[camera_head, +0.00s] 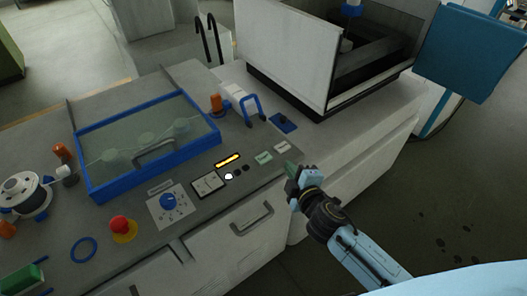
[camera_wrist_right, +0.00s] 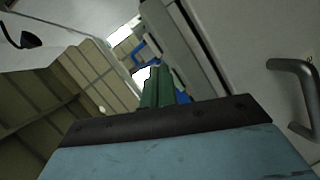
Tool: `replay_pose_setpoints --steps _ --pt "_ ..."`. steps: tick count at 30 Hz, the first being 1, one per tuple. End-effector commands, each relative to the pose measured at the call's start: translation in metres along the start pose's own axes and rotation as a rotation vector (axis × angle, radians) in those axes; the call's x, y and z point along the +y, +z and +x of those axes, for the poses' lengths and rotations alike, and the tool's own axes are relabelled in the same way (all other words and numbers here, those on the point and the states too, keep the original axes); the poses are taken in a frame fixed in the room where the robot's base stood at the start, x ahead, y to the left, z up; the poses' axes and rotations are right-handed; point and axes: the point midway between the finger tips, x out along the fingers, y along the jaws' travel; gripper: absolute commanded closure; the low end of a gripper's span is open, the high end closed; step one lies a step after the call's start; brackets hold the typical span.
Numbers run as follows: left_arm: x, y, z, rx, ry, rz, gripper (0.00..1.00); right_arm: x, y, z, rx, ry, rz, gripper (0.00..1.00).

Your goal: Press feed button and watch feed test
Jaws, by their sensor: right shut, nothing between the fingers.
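The control panel (camera_head: 190,215) lies on the sloped front of the grey machine, left of centre in the head view. A row of small round buttons, one white (camera_head: 228,176) and two black (camera_head: 240,170), sits below a lit yellow bar (camera_head: 229,160). Which one is the feed button I cannot tell. My right gripper (camera_head: 291,168) is shut and empty at the panel's right end, apart from the buttons and to their right. Its green fingers (camera_wrist_right: 160,86) are together in the right wrist view. My left gripper is out of view.
A red stop button (camera_head: 122,226) and a blue knob (camera_head: 168,201) are on the left of the panel. A blue-framed clear cover (camera_head: 150,145) lies behind them. A drawer handle (camera_head: 252,219) juts from the front. A blue screen (camera_head: 472,50) stands back right.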

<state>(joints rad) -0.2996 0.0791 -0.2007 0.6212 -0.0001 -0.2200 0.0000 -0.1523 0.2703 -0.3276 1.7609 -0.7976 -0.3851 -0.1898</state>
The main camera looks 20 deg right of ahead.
Motion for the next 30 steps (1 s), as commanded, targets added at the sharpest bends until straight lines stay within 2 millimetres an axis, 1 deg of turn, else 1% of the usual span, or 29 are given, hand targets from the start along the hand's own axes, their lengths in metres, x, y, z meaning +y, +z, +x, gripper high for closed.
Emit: replay_pose_setpoints --steps 1,2,3,5,6,8,9,11,12,14,15,16,18,21,24,25,27,30 --pt "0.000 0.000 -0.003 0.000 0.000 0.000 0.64 0.025 -0.020 0.007 0.081 0.066 -0.111 1.00" --pt "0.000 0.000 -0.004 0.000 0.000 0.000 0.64 0.038 -0.033 0.009 0.134 0.106 -0.185 1.00" --pt "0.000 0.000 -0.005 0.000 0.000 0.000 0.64 0.055 -0.053 0.012 0.211 0.162 -0.301 1.00" --pt "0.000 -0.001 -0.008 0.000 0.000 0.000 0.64 0.078 -0.086 0.012 0.338 0.252 -0.502 1.00" --pt "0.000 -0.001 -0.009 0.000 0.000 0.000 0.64 0.090 -0.107 0.010 0.420 0.309 -0.647 1.00" --pt "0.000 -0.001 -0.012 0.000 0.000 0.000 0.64 0.099 -0.136 0.005 0.538 0.384 -0.874 1.00" --pt "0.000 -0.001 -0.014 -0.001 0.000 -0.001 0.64 0.102 -0.151 0.002 0.612 0.425 -1.029 1.00" --pt "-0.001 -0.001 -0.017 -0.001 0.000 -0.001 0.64 0.101 -0.168 -0.003 0.712 0.473 -1.266 1.00" --pt "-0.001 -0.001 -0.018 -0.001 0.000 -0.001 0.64 0.098 -0.174 -0.004 0.772 0.494 -1.428 1.00" --pt "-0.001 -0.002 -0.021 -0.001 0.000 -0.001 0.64 0.092 -0.175 -0.004 0.849 0.507 -1.672 1.00" --pt "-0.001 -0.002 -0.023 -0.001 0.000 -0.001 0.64 0.089 -0.172 -0.001 0.891 0.503 -1.832 1.00" --pt "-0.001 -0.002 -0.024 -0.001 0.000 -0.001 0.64 0.087 -0.168 0.001 0.917 0.492 -1.945 1.00" --pt "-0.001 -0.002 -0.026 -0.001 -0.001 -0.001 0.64 0.085 -0.152 0.008 0.963 0.447 -2.190 1.00" --pt "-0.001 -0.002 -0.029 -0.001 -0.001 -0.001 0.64 0.091 -0.126 0.020 0.990 0.354 -2.473 1.00" --pt "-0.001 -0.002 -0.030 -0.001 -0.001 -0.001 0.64 0.100 -0.104 0.029 0.993 0.259 -2.661 1.00" --pt "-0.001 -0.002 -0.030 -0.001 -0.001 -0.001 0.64 0.102 -0.100 0.030 0.992 0.237 -2.699 1.00" --pt "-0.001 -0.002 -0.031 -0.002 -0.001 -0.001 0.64 0.106 -0.091 0.034 0.988 0.195 -2.761 1.00" --pt "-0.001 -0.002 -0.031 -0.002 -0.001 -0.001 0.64 0.108 -0.086 0.035 0.986 0.169 -2.796 1.00"
